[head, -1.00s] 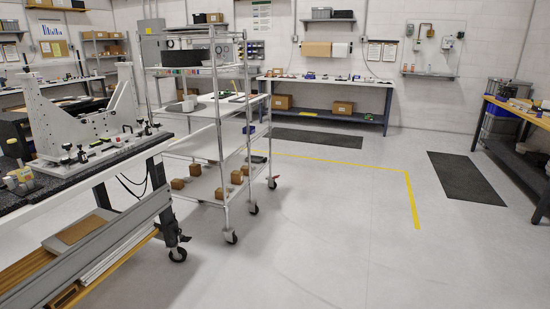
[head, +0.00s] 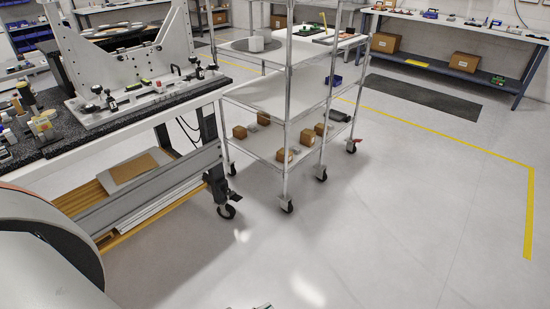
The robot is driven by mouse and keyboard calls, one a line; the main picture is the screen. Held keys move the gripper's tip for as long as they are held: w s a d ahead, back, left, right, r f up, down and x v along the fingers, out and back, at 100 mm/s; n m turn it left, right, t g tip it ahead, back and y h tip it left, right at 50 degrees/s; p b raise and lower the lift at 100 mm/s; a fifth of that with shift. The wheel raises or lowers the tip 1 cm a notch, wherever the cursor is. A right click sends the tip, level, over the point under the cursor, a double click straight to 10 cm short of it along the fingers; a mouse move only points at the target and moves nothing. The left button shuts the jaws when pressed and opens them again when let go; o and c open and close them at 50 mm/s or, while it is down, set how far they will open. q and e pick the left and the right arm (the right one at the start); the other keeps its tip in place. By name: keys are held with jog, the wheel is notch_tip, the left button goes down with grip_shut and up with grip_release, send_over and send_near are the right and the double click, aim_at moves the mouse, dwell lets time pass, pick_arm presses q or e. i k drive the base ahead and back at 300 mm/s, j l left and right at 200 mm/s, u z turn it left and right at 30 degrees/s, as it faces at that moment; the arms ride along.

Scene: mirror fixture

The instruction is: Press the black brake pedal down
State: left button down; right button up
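A black caster assembly (head: 222,195) stands under the near right leg of the workbench, its wheel on the floor. A black part juts from it above the wheel; it looks like the brake pedal, but it is too small to tell its exact shape or whether it is up or down. Neither gripper can be made out. A large grey rounded link of mine fills the lower left corner. A small sliver at the bottom edge is too cut off to identify.
The workbench (head: 120,135) carries a grey metal fixture (head: 140,62). A wire-post cart (head: 284,95) on casters stands right of it, with small boxes on its low shelf. A long rail (head: 160,195) lies under the bench. The floor (head: 390,220) at front right is clear.

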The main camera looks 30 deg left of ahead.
aim_at(237, 198)
jog(key=i+u, duration=0.15)
jog(key=i, duration=0.3)
jog(key=i+l+u, duration=0.15)
jog(key=i, duration=0.3)
jog(key=i+l+u, duration=0.2)
jog(key=i, duration=0.3)
jog(key=i+l+u, duration=0.2)
jog(key=i+u, duration=0.15)
jog(key=i+l+u, duration=0.65)
jog(key=i, duration=0.45)
